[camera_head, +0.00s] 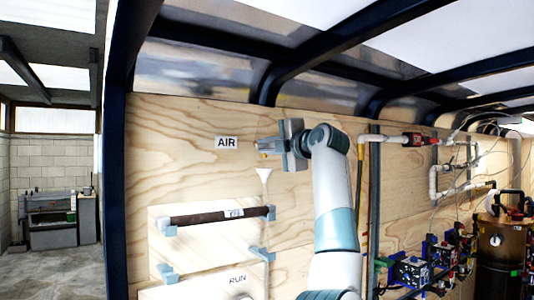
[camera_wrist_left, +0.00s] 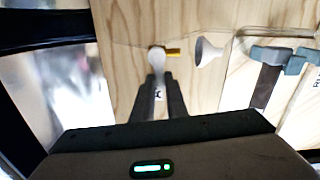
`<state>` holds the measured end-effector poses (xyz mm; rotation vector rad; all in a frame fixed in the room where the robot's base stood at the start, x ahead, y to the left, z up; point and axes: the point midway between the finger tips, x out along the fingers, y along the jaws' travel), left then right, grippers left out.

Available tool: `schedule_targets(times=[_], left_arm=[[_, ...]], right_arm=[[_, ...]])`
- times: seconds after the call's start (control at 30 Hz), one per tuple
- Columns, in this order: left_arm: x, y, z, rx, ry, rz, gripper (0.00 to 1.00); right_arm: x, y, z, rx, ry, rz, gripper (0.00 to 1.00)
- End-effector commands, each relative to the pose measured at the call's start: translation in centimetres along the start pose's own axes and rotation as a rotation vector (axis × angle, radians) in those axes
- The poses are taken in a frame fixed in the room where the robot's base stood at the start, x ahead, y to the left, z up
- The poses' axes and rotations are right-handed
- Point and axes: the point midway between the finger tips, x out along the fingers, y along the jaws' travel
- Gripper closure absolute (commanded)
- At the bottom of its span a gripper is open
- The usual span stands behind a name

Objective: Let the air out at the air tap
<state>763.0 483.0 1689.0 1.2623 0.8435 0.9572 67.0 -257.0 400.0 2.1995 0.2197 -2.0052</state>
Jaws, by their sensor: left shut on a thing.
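The air tap (camera_wrist_left: 157,52) is on the plywood wall in the left wrist view, a small pale piece with a brass-yellow part (camera_wrist_left: 173,52) sticking out to the side. In the head view the tap is mostly hidden by my gripper; a small yellow bit shows beside the fingertips. My left gripper (camera_head: 268,148) is at the wall, just right of the AIR label (camera_head: 226,143). In the wrist view its two dark fingers (camera_wrist_left: 158,78) close on the tap's near end. A white funnel (camera_head: 264,175) is on the wall just below the tap. My right gripper is not in view.
A dark tube (camera_head: 220,216) in blue-grey clips runs across a pale board below. A RUN label (camera_head: 238,279) is lower down. White pipes with a red valve (camera_head: 412,139) and a brown tank (camera_head: 499,250) stand to the right.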

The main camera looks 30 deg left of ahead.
Motion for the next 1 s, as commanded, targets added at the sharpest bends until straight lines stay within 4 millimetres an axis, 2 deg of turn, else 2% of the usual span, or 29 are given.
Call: schedule_targets(times=[0.3,0.77,0.8,0.83,0.87,1.0], left_arm=[[-0.08,0.53,0.12,0.125,-0.003,0.003,1.00],[-0.09,0.66,0.13,0.142,-0.003,0.003,1.00],[-0.09,0.66,0.13,0.142,-0.003,0.004,0.80],[-0.09,0.66,0.13,0.142,-0.003,0.003,0.73],[-0.08,0.65,0.12,0.142,-0.002,0.003,0.69],[-0.05,0.58,0.09,0.141,-0.001,0.002,0.69]], right_arm=[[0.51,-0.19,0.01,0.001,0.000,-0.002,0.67],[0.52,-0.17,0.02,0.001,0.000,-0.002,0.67],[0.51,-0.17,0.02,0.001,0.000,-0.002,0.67],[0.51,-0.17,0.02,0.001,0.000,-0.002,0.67],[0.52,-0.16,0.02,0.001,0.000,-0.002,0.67],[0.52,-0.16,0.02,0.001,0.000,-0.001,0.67]])
